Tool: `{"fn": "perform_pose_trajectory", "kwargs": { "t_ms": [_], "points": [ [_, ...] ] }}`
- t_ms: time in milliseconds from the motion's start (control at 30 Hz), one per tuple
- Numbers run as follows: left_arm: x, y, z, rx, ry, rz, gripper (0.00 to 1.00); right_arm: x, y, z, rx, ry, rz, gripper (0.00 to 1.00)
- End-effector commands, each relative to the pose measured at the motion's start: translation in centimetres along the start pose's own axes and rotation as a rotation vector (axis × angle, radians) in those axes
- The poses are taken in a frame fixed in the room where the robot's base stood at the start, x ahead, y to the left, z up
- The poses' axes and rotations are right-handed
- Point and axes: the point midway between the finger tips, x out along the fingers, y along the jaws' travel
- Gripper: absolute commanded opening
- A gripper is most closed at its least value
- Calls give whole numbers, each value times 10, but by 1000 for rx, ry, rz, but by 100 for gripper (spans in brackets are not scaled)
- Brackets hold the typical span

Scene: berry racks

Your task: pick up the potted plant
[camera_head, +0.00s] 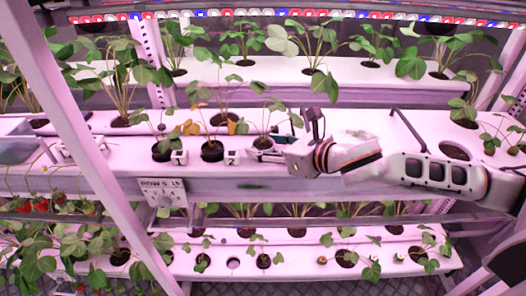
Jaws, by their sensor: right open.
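Several potted plants stand in holes along the white middle shelf. One has yellow-brown leaves (190,127) and sits in a dark round hole left of centre. A green plant (272,106) stands just right of it. Another plant (160,148) stands further left. Which one is the task's plant cannot be told. My right gripper (268,149) comes in from the right, low over the shelf, with its open fingers at the base of the green plant. Whether they touch its pot is unclear, as the gripper partly hides it. My left gripper is not in view.
Small number blocks (232,157) stand by the holes. A row sign (161,190) hangs on the shelf's front edge. A slanted white post (72,118) crosses the left side. Planted shelves lie behind and below.

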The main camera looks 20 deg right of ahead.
Motion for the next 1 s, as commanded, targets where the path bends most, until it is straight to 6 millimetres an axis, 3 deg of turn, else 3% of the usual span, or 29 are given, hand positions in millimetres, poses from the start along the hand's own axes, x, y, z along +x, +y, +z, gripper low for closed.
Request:
{"fn": "perform_pose_trajectory", "kwargs": {
  "t_ms": [100,367,500,600,833,1000],
  "points": [
    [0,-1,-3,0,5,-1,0,11,0,0,1,-1,0,48],
    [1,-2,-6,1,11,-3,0,12,0,0,0,0,0,48],
    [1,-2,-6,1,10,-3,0,12,0,0,0,0,0,14],
    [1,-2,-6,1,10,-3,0,12,0,0,0,-1,0,8],
    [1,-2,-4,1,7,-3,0,12,0,2,0,-1,0,8],
    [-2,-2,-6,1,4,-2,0,4,0,23,-2,-5,0,8]
  ]
}}
